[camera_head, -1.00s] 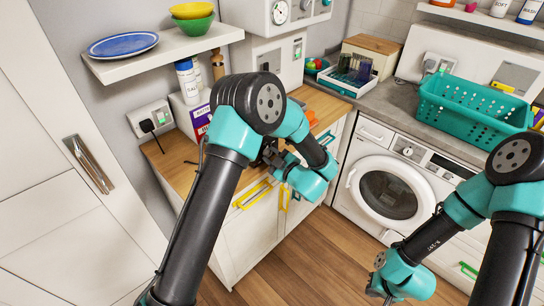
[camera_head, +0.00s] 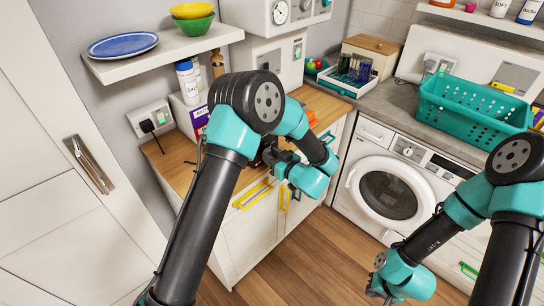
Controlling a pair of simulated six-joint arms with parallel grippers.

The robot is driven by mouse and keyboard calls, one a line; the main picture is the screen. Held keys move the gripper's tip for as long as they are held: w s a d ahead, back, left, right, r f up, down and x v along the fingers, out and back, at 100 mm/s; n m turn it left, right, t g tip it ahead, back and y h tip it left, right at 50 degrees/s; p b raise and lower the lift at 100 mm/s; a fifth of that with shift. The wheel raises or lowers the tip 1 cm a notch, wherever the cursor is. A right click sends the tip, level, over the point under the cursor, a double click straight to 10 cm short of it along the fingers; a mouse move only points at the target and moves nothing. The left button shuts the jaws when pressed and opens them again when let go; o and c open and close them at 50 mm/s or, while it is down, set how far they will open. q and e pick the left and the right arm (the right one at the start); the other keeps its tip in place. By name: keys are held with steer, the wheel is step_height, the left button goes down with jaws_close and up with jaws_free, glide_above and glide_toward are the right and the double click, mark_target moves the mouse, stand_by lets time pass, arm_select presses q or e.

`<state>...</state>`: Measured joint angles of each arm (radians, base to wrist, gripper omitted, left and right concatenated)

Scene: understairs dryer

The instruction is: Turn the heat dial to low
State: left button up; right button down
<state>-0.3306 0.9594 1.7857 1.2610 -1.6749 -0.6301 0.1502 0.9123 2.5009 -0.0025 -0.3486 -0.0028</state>
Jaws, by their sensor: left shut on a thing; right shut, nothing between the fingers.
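A white front-loading machine (camera_head: 350,205) stands under the grey worktop. A round dial (camera_head: 408,151) shows on its panel; its setting is too small to read. Another white appliance at the top has a round dial (camera_head: 279,12). I cannot tell which of these is the heat dial. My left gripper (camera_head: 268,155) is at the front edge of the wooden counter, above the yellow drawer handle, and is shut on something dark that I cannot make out. My own arm hides much of that spot. My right gripper (camera_head: 377,293) is low in front of the machine, shut and empty.
A teal basket (camera_head: 470,108) and a white tray of jars (camera_head: 345,84) stand on the grey worktop. A shelf (camera_head: 165,52) with a blue plate and bowls hangs at upper left. Yellow handles (camera_head: 253,195) stick out below the counter. The wooden floor is clear.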

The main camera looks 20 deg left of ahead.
stand_by(0.4)
arm_select(q)
steer(key=o, duration=0.9)
steer(key=shift+o, duration=0.2)
steer(key=v, duration=1.7)
steer(key=shift+s+d, duration=0.15)
steer(key=x, duration=1.6)
